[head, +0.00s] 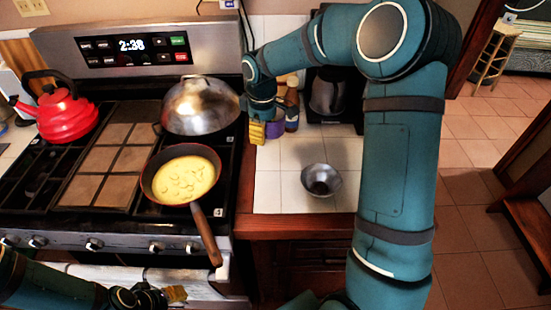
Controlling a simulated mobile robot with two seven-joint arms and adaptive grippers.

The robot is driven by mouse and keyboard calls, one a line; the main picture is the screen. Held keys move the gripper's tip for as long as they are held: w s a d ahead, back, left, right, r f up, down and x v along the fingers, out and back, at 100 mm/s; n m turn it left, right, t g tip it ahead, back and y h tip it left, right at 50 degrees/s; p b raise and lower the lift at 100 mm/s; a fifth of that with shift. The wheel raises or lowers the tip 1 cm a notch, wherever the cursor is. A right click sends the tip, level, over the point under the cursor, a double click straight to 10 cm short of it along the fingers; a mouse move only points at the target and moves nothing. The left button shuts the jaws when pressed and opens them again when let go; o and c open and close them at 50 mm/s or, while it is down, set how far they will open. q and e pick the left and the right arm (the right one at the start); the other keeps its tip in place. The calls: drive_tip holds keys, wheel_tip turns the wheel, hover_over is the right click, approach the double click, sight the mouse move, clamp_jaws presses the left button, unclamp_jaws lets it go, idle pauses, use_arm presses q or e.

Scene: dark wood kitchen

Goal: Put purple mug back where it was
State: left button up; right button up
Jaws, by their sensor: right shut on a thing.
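The purple mug (275,129) is at the back left of the white tiled counter, right of the stove. It is partly hidden behind my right gripper (259,130). The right gripper points down with its yellow fingertips at the mug's left side, and it is shut on the mug. I cannot tell whether the mug touches the counter. My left gripper (174,295) is low at the front of the stove, away from the mug. Its fingers are seen edge-on, so its opening does not show.
A dark bottle (292,112) stands close to the mug's right. A metal bowl (321,180) sits on the open counter (285,190). A pan (180,178) of yellow food, a domed lid (200,105) and a red kettle (66,113) are on the stove.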

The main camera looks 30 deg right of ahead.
drive_tip(key=f, duration=0.3)
drive_tip(key=d+f+b, duration=0.1)
drive_tip(key=f, duration=0.6)
drive_tip(key=shift+s+d+b, duration=0.15)
drive_tip(key=shift+b, duration=0.25)
drive_tip(key=shift+f, duration=0.2)
drive_tip(key=o, duration=1.2)
drive_tip(key=shift+o, duration=0.2)
